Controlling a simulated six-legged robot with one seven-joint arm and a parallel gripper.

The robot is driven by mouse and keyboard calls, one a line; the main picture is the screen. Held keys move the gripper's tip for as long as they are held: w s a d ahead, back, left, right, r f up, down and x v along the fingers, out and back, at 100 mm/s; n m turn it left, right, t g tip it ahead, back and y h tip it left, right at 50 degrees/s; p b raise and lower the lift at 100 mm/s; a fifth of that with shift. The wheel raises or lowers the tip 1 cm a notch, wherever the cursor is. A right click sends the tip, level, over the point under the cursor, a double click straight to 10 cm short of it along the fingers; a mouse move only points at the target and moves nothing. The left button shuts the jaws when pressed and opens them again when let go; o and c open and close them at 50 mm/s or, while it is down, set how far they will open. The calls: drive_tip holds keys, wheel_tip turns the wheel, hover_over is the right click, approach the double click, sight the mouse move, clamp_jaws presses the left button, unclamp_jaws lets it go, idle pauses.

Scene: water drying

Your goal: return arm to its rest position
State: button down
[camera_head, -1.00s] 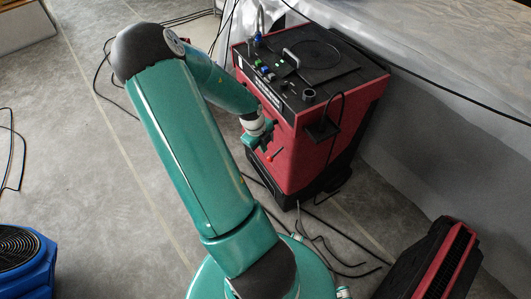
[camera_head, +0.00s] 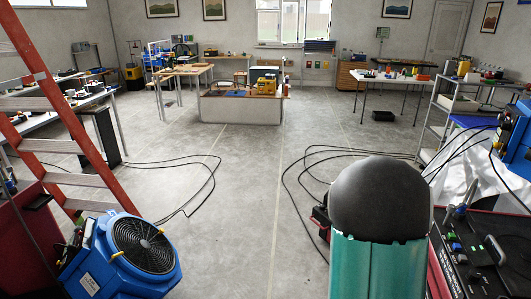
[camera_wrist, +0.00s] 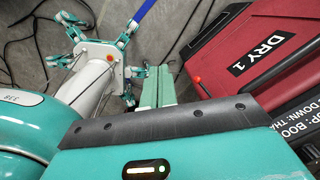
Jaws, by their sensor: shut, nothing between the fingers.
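My gripper (camera_wrist: 157,84) shows in the wrist view as two teal fingers side by side, shut with nothing between them. They are left of the red machine (camera_wrist: 245,50) marked DRY 1, and I cannot tell how far apart they are in depth. A small red-tipped lever (camera_wrist: 197,80) on the machine's side is just right of the fingers. In the head view my arm's dark elbow and teal link stand at the lower right and hide the gripper. The machine's black control top (camera_head: 480,250) is at the right edge there.
A blue fan (camera_head: 125,250) and an orange ladder (camera_head: 75,125) stand at the left. Black cables (camera_head: 190,165) lie on the floor on both sides. The middle floor is clear up to a low workbench (camera_head: 240,107). A shelf cart (camera_head: 440,115) stands at the right.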

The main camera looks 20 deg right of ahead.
drive_tip(key=w+a+r+n+t+y, duration=0.1)
drive_tip(key=w+a+r+n+t, duration=0.3)
drive_tip(key=a+r+n, duration=1.35)
drive_tip(key=s+a+r+n, duration=0.3)
drive_tip(key=a+r+n, duration=0.1)
drive_tip(key=a+n, duration=0.3)
drive_tip(key=s+a+r+n, duration=0.3)
drive_tip(key=s+a+n, duration=0.1)
drive_tip(key=a+n, duration=0.2)
drive_tip(key=shift+a+r+n+t+h, duration=0.4)
drive_tip(key=shift+n, duration=0.05)
drive_tip(key=shift+d, duration=0.15)
